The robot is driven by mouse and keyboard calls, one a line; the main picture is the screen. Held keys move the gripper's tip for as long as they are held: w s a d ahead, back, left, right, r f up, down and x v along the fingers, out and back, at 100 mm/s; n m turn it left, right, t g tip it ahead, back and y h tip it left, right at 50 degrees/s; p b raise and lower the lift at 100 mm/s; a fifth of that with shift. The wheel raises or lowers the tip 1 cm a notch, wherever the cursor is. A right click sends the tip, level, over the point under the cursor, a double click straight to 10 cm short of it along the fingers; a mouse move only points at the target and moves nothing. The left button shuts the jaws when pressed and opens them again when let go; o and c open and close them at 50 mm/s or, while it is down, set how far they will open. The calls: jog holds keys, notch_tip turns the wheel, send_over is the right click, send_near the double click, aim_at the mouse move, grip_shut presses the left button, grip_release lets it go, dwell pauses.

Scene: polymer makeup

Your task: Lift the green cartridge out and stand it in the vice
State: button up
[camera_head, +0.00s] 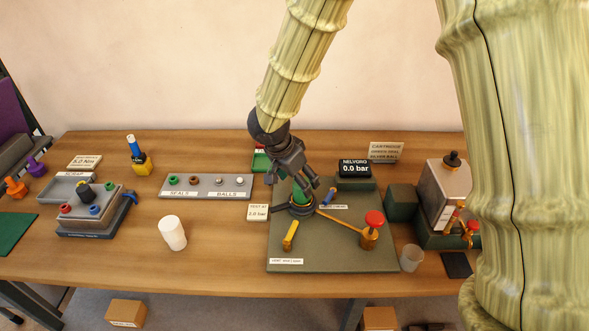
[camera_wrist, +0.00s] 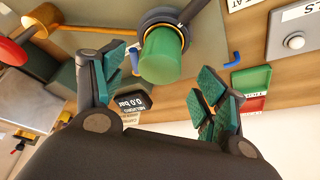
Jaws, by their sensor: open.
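The green cartridge (camera_head: 299,194) stands upright in a dark round holder (camera_head: 301,210) on the grey-green board. In the wrist view its green end (camera_wrist: 160,57) shows between and beyond my fingers, inside the dark ring. My gripper (camera_head: 294,180) is open just above the cartridge, with one finger to each side in the picture. It also shows in the wrist view (camera_wrist: 162,76), with a gap between the fingers and the cartridge. I cannot surely tell which thing is the vice; a grey block on a dark blue base (camera_head: 98,226) with a blue lever stands at the left.
A red-knobbed valve (camera_head: 373,222) with a brass pipe stands right of the holder. A pressure display (camera_head: 355,169) reads 0.0 bar behind.

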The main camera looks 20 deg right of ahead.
aim_at(302, 195)
jog(key=shift+p+x, duration=0.45)
jog(key=shift+x, duration=1.8)
jog(key=c, duration=1.2)
